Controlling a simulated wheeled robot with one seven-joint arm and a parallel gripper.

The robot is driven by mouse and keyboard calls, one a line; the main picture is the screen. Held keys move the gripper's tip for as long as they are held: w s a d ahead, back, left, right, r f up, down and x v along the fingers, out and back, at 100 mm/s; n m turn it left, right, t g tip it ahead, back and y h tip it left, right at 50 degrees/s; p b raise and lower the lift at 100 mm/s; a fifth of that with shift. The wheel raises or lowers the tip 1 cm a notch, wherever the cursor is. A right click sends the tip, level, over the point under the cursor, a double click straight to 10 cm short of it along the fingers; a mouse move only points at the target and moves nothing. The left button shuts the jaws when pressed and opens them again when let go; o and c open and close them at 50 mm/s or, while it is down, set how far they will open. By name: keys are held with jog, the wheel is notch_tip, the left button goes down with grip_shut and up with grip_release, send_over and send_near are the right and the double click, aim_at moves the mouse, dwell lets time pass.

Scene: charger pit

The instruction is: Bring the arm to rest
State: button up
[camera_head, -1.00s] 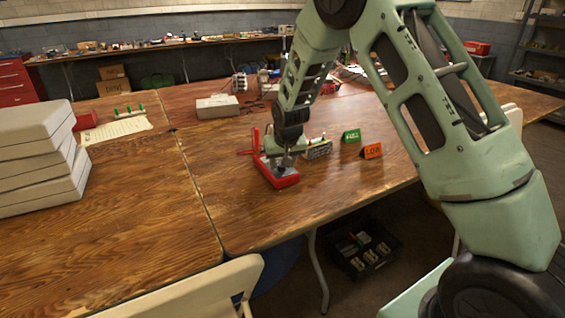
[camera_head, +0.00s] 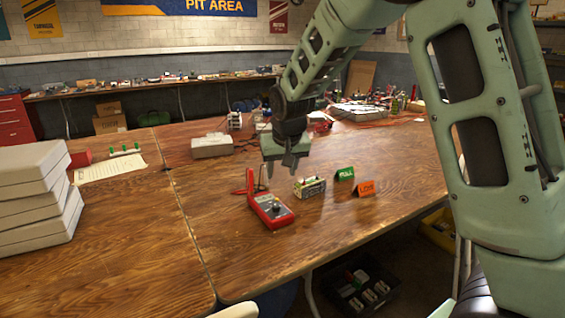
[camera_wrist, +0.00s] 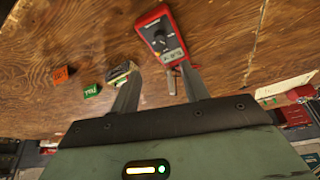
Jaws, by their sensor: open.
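My gripper (camera_head: 286,172) is open and empty, raised above the wooden table (camera_head: 215,255). In the wrist view its two fingers (camera_wrist: 160,92) are spread apart with nothing between them but table surface and red lead tips beyond. A red multimeter (camera_head: 270,210) lies on the table below my gripper, apart from it; it also shows in the wrist view (camera_wrist: 160,38). A battery pack (camera_head: 309,188) lies just right of the meter; a finger partly covers it in the wrist view.
A green FULL sign (camera_head: 345,174) and an orange LOW sign (camera_head: 366,188) stand right of the battery. White cases (camera_head: 35,195) are stacked at left. A grey box (camera_head: 212,145) sits behind. The front of the table is clear.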

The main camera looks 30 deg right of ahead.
jog(key=shift+v, duration=1.05)
